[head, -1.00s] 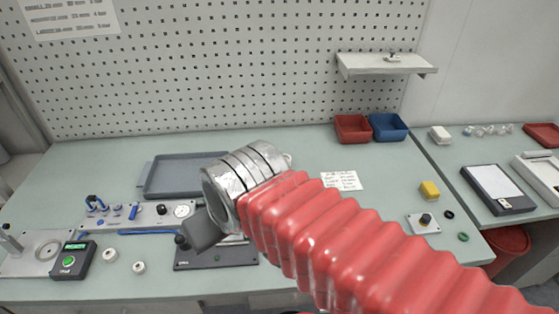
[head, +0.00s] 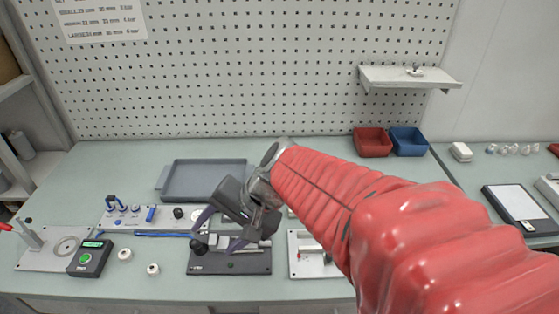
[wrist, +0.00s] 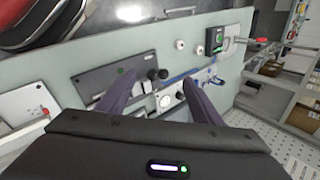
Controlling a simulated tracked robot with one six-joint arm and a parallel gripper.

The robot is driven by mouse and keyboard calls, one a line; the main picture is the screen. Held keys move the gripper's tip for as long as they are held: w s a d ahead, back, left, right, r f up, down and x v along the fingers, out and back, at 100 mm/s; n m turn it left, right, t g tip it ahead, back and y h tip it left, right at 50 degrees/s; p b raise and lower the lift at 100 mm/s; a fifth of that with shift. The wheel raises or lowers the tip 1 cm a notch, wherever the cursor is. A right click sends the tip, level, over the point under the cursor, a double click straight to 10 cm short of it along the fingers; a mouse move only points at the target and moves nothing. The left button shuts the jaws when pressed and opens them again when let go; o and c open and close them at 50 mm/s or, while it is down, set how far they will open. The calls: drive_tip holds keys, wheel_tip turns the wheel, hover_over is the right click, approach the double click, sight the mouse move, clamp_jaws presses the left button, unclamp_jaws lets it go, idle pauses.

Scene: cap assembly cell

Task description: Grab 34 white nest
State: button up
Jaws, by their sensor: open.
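Two small white ring-shaped pieces, likely nests, stand apart on the bench front left: one white ring (head: 125,254) and a second white ring (head: 153,269). In the wrist view they show near the top middle, as one ring (wrist: 180,44) and another ring (wrist: 197,52). I cannot read a size on either. My gripper (head: 220,232) is open and empty, above the dark fixture plate (head: 230,262) and to the right of both rings. In the wrist view its two purple fingers are spread, with my gripper (wrist: 160,88) over the gauge panel.
A green-lit device (head: 90,257) stands left of the rings, beside a metal plate with a disc (head: 50,248). A grey tray (head: 203,180) lies behind. A panel with knobs (head: 130,215) lies between. Red (head: 372,142) and blue (head: 408,141) bins stand at the back.

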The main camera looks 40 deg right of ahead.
drive_tip(key=w+d+f+m+t, duration=0.25)
drive_tip(key=w+d+m, duration=0.25)
drive_tip(key=d+m, duration=0.3)
drive_tip(key=w+d+f+m+t, duration=0.1)
drive_tip(key=w+d+m+t, duration=0.35)
drive_tip(key=d+m, duration=0.25)
drive_tip(key=s+d+f+m+h, duration=0.1)
drive_tip(key=d+f+m+h, duration=0.1)
drive_tip(key=d+m, duration=0.2)
drive_tip(key=d+f+m+h, duration=0.2)
drive_tip(key=d+m+h, duration=0.1)
drive_tip(key=d, duration=0.7)
drive_tip(key=s+d+f+m+t+h, duration=0.1)
drive_tip(key=d+f+m+h, duration=0.1)
drive_tip(key=d+m, duration=0.4)
drive_tip(key=shift+s+d+f+h, duration=0.1)
drive_tip(key=shift+s+d+h, duration=0.1)
drive_tip(key=shift+d, duration=0.2)
drive_tip(key=shift+s+d+h, duration=0.15)
drive_tip(key=shift+d+h, duration=0.05)
drive_tip(key=shift+d, duration=0.15)
drive_tip(key=shift+x, duration=4.3)
drive_tip(key=shift+w+a, duration=0.1)
